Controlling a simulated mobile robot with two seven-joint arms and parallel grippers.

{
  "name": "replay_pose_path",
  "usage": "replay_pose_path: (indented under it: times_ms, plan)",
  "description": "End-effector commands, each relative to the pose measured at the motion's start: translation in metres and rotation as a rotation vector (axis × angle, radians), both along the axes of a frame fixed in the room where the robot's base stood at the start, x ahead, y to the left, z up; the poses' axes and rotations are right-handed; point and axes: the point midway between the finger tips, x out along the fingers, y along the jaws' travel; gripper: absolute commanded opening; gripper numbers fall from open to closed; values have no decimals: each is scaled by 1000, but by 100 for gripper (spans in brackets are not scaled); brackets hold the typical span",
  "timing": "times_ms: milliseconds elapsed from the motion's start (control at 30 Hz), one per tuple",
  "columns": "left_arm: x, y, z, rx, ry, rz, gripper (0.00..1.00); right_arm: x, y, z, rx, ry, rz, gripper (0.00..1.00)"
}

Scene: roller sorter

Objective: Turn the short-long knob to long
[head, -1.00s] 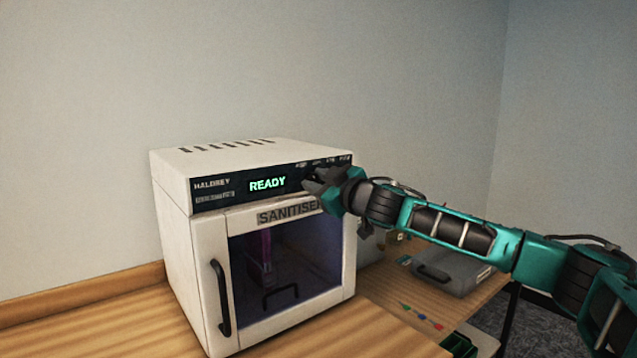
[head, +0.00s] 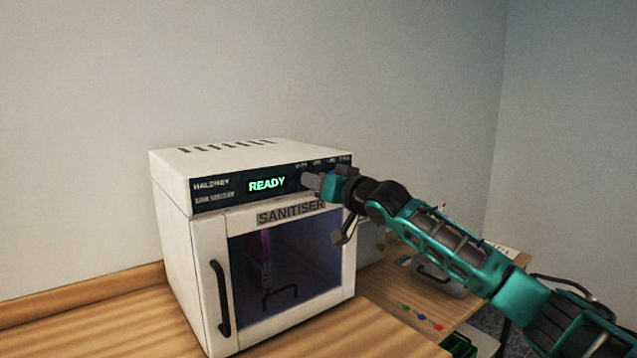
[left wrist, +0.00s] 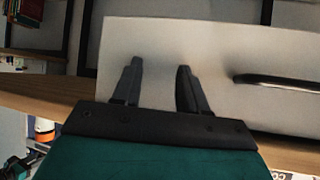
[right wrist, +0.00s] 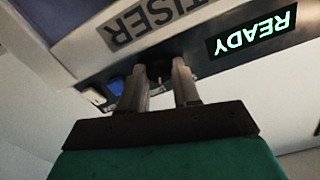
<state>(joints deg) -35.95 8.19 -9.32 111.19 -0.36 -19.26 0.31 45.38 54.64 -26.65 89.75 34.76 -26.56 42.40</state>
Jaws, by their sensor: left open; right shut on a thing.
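The white sanitiser (head: 175,215) stands on the wooden counter, its display (head: 267,185) lit READY. My right gripper (head: 312,183) is at the dark control panel just right of the display. In the right wrist view its fingers (right wrist: 161,70) are closed on either side of a small dark knob (right wrist: 158,72). The fingers and arm hide the knob in the head view, and I cannot read its short-long marks or setting. My left gripper (left wrist: 159,72) is open and empty, in front of a white surface in the left wrist view; it is not in the head view.
A blue button (right wrist: 116,85) and a white rocker-like switch (right wrist: 95,96) are beside the knob on the panel. The sanitiser door has a black handle (head: 221,297). A grey drawer-like box (head: 440,277) and small coloured pieces lie on the lower table at right.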

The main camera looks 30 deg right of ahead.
Motion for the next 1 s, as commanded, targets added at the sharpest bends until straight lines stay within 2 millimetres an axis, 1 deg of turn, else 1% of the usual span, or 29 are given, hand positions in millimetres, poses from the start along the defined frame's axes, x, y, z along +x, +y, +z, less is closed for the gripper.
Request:
replay_pose_path:
  times_ms: [100, 300, 767, 800, 900, 1000]
  plan:
    - [1, 0, 0, 1, -1, -1, 43, 0, 0, -1, 51, 7, -1, 1]
    - [2, 0, 1, 1, -4, 0, 43, 0, 0, -1, 98, 11, 0, 1]
    - [2, 0, 1, 0, -5, 0, 43, 0, 0, -1, 111, 11, 0, 1]
    - [2, 0, 1, 0, -5, 0, 43, 0, 0, -1, 111, 11, 0, 33]
    - [2, 0, 1, 0, -5, 0, 43, 0, 0, -1, 110, 11, 0, 42]
    - [2, 0, 1, 0, -5, 0, 43, 0, 0, -1, 109, 10, -1, 42]
